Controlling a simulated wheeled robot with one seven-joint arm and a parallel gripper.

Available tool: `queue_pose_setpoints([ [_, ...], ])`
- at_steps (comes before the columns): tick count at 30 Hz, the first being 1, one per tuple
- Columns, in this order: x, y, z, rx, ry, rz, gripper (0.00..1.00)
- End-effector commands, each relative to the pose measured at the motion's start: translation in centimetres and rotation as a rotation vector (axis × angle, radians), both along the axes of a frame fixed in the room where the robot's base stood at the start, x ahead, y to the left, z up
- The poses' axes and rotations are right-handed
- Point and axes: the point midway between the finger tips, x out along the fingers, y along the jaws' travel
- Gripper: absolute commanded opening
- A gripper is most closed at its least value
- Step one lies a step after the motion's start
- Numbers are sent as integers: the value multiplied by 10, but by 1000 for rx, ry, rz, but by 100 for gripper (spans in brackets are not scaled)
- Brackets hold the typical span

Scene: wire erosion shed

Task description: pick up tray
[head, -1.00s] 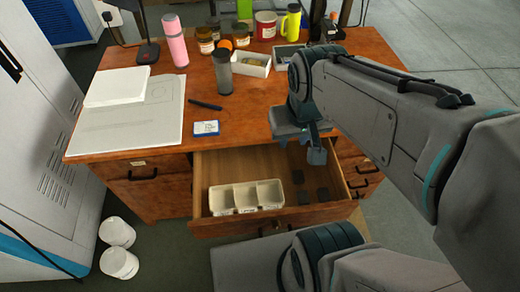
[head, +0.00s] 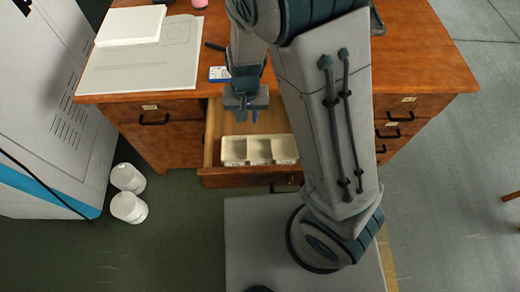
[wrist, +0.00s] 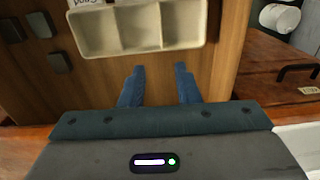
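The tray (head: 247,140) is cream-coloured with three compartments in a row. It lies in the open desk drawer (head: 212,131), near the drawer's front. In the wrist view the tray (wrist: 112,49) is at the top, beyond my fingertips. My gripper (head: 246,117) hangs over the drawer, behind the tray in the head view. In the wrist view my gripper (wrist: 160,70) has its two blue fingers apart with nothing between them. The fingers do not appear to touch the tray. My arm hides the right part of the drawer in the head view.
Several dark flat pieces (wrist: 41,24) lie on the drawer floor beside the tray. A white box (head: 131,25) and a drawing sheet (head: 165,62) lie on the desk, with a blue-and-white card (head: 219,74). Two white tubs (head: 128,193) stand on the floor at left.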

Motion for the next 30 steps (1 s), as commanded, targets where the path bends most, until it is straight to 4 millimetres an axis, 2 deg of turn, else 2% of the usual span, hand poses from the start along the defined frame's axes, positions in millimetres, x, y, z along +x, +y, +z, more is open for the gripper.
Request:
queue_pose_setpoints([
  [8,1,5,-36,-25,1,-1,29],
  [15,1,5,-84,-25,3,-2,29],
  [18,1,5,-95,-24,1,-1,29],
  [23,1,5,-104,-23,-1,-1,29],
  [30,0,5,-139,-24,2,-1,29],
])
